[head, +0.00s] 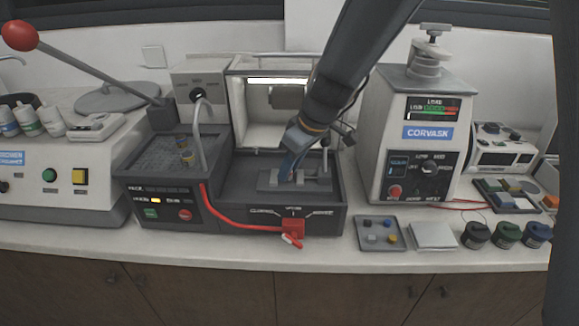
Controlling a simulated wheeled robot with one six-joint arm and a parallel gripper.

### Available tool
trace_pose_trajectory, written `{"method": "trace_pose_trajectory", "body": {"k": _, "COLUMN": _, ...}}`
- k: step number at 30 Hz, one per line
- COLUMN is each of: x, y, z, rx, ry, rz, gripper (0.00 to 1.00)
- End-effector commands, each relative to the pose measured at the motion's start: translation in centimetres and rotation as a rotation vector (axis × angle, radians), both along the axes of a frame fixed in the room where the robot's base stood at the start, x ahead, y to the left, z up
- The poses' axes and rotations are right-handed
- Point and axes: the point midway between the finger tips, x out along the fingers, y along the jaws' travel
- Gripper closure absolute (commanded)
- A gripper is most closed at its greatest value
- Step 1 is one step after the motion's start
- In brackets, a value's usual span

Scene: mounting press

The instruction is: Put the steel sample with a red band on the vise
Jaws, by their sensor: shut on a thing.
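My arm reaches down from the top into the open lit chamber in the middle of the bench. My gripper (290,170) is shut at the vise, low over its jaws. What it holds is hidden or too small to make out, so I cannot tell whether it is the steel sample with a red band. The grey vise (268,182) sits on the chamber floor. I cannot tell whether the held thing touches the vise. No red band shows clearly anywhere in the head view.
A red lever (292,229) projects at the chamber's front. The CORVASK unit (414,135) stands close on the right. A small tray (394,244) of mounted pieces and several dark jars stand in front. Left is a grate (160,155) with small brassy pieces and a curved pipe.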

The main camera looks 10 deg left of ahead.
Motion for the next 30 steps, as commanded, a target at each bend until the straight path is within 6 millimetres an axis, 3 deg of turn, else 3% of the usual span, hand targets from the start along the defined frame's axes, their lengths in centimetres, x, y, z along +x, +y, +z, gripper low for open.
{"method": "trace_pose_trajectory", "body": {"k": 12, "x": 0.0, "y": 0.0, "z": -0.8, "rx": 0.0, "ry": 0.001, "rz": 0.0, "gripper": 1.0}}
{"method": "trace_pose_trajectory", "body": {"k": 13, "x": 0.0, "y": 0.0, "z": -0.8, "rx": 0.0, "ry": 0.001, "rz": 0.0, "gripper": 0.76}}
{"method": "trace_pose_trajectory", "body": {"k": 15, "x": -0.1, "y": 0.0, "z": -0.8, "rx": -0.001, "ry": 0.002, "rz": 0.0, "gripper": 0.7}}
{"method": "trace_pose_trajectory", "body": {"k": 25, "x": -0.4, "y": 0.1, "z": -0.7, "rx": -0.003, "ry": 0.009, "rz": 0.004, "gripper": 0.7}}
{"method": "trace_pose_trajectory", "body": {"k": 30, "x": -0.4, "y": -0.3, "z": 0.9, "rx": 0.0, "ry": 0.004, "rz": 0.003, "gripper": 0.7}}
